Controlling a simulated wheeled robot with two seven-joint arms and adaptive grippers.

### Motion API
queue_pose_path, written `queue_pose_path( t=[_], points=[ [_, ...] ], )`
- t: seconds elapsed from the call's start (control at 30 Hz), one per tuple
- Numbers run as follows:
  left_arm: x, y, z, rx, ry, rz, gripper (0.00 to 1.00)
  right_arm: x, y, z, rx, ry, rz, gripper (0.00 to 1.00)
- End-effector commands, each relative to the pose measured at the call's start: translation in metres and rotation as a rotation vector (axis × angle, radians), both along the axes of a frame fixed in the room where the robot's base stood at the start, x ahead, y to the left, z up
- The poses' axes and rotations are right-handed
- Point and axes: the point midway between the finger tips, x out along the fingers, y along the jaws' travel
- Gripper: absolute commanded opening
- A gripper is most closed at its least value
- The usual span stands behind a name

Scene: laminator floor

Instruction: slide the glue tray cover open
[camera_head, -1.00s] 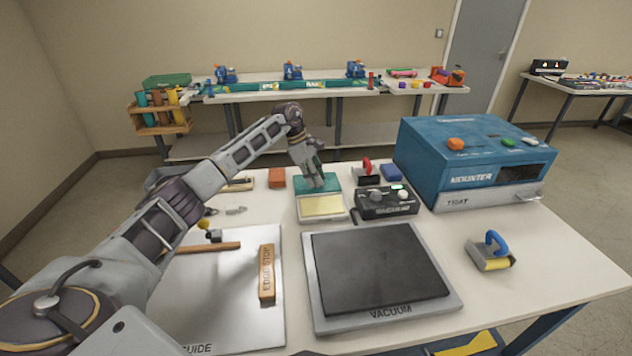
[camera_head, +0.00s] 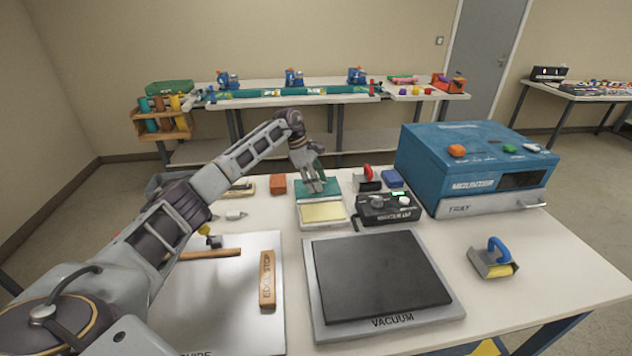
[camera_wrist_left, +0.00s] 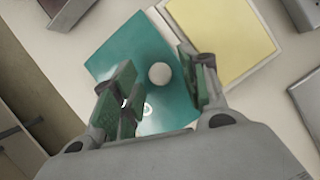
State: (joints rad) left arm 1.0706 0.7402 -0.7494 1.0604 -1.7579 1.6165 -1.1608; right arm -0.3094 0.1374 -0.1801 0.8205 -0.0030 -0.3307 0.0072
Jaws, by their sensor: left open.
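The glue tray (camera_head: 322,212) is a pale box with a yellow surface, standing on the table behind the vacuum plate. Its teal cover (camera_head: 301,189) lies at the far end, and the yellow part in front is uncovered. In the left wrist view the teal cover (camera_wrist_left: 130,60) has a round white knob (camera_wrist_left: 159,74), and the yellow surface (camera_wrist_left: 225,38) is beside it. My left gripper (camera_head: 316,188) is over the cover. In the wrist view its green-padded fingers (camera_wrist_left: 160,88) are apart, with the knob showing between and beyond them. My right gripper is not in view.
A dark control box (camera_head: 388,208) stands right of the tray, and a blue mounter machine (camera_head: 470,165) farther right. An orange block (camera_head: 278,184) is at the left. The vacuum plate (camera_head: 375,275) and a board with an edge stop (camera_head: 267,280) lie in front.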

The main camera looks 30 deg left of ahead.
Motion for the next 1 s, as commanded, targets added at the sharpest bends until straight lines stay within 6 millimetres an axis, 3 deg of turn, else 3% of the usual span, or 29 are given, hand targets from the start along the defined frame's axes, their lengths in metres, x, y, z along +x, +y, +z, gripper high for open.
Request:
queue_pose_path(
  t=[0.37,1.0],
  points=[
    [-0.001,0.007,0.015,0.000,-0.001,0.002,0.44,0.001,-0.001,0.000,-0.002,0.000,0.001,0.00],
    [-0.009,0.039,0.096,0.000,-0.001,0.000,0.44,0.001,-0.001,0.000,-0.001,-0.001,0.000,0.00]
  ],
)
